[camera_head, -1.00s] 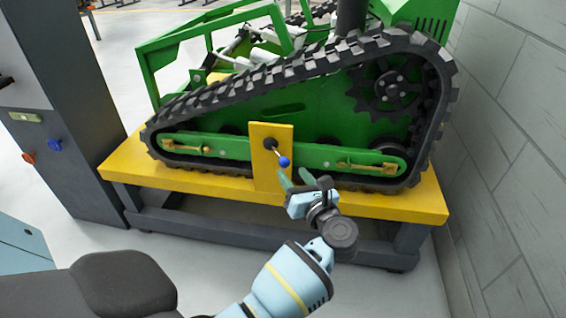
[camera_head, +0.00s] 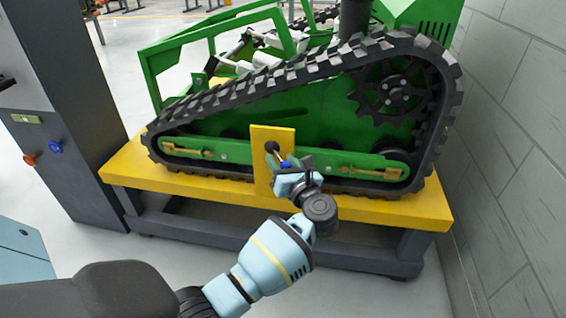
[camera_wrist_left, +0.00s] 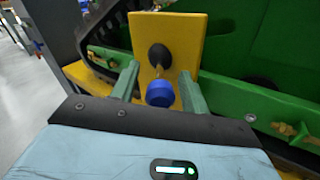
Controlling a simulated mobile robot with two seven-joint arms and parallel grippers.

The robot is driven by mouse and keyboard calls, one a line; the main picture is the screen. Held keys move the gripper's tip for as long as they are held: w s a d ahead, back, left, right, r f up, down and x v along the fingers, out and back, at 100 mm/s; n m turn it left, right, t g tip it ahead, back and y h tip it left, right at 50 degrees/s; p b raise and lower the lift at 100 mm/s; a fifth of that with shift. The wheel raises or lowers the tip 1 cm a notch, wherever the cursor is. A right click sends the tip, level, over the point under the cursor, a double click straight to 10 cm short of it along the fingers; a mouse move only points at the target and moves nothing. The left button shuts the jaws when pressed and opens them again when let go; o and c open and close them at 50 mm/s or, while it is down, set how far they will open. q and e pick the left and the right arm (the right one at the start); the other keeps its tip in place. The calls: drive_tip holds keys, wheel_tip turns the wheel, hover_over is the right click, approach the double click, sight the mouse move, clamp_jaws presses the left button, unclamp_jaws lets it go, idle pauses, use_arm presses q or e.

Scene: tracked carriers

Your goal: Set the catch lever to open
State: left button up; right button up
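The catch lever is a short rod with a blue knob (camera_head: 286,164) on a black pivot (camera_head: 271,147), mounted on an upright yellow plate (camera_head: 262,178). The rod slants down and to the right in the head view. In the left wrist view the blue knob (camera_wrist_left: 160,93) lies between the two green fingers of my left gripper (camera_wrist_left: 159,72). In the head view my left gripper (camera_head: 283,168) partly covers the knob. My right gripper is out of view.
The green tracked carrier (camera_head: 300,115) with its black track (camera_head: 440,130) stands on a yellow-topped bench (camera_head: 400,210) behind the plate. A grey block wall (camera_head: 515,130) stands close on the right. A dark cabinet (camera_head: 60,110) stands on the left.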

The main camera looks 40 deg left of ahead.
use_arm(q)
drive_tip(key=c, duration=0.5)
clamp_jaws()
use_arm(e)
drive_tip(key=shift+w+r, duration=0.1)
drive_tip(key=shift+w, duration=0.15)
use_arm(q)
drive_tip(key=shift+s, duration=0.1)
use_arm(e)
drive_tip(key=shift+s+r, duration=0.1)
